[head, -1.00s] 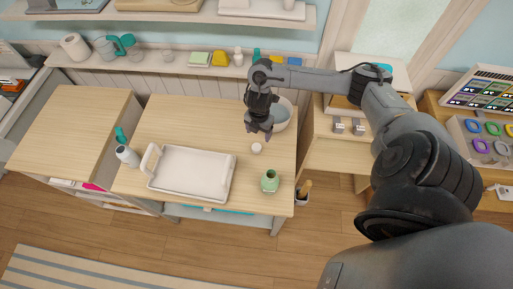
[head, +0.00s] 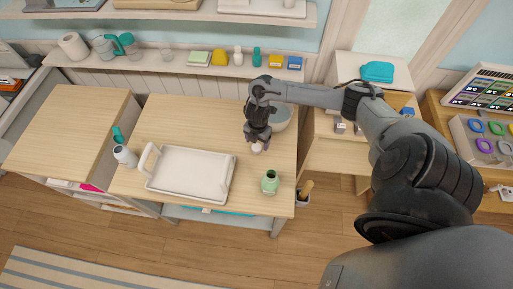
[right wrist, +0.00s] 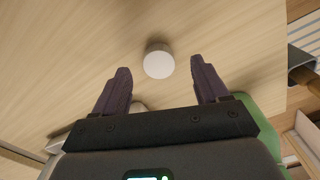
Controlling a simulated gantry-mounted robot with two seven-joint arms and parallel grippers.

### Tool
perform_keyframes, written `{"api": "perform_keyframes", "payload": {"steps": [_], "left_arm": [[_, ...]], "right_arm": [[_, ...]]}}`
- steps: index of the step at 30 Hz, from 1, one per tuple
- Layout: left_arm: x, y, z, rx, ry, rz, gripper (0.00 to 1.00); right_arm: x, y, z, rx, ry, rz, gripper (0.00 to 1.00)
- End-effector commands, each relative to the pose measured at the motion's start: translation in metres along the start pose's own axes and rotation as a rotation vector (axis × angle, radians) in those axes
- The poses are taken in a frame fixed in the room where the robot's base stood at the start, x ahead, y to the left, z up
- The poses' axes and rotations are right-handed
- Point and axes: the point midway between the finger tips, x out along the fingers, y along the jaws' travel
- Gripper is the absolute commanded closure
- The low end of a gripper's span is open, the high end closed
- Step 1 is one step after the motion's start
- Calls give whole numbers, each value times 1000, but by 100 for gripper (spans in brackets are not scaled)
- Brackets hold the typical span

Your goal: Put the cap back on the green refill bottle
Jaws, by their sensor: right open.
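The green refill bottle (head: 270,182) stands upright and uncapped-looking near the front right corner of the table; its green side also shows at the lower right of the right wrist view (right wrist: 262,118). A small round white cap (head: 256,149) lies on the table behind the bottle. In the right wrist view the cap (right wrist: 159,62) is centred just ahead of the fingertips. My right gripper (head: 257,138) is open above the cap, with one finger on each side and nothing held. My left gripper is not in view.
A white tray (head: 184,150) with handles fills the table's left middle. A pale bowl (head: 281,116) stands behind my right gripper. A grey-white bottle (head: 125,157) stands left of the tray. A wall shelf (head: 180,70) with cups and small containers runs along the back.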

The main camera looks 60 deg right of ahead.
Motion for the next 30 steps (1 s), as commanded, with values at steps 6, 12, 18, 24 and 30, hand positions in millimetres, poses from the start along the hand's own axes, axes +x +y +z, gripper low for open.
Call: {"api": "perform_keyframes", "payload": {"steps": [6,12,18,24,30], "left_arm": [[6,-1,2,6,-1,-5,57],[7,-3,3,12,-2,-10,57],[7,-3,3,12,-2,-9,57],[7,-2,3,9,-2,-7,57],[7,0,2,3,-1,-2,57]], "right_arm": [[29,2,-3,1,1,-1,26],[36,2,-3,0,0,-1,26],[36,2,-3,-1,0,0,26],[36,2,-3,-1,0,0,43],[36,2,-3,-1,0,0,74]]}}
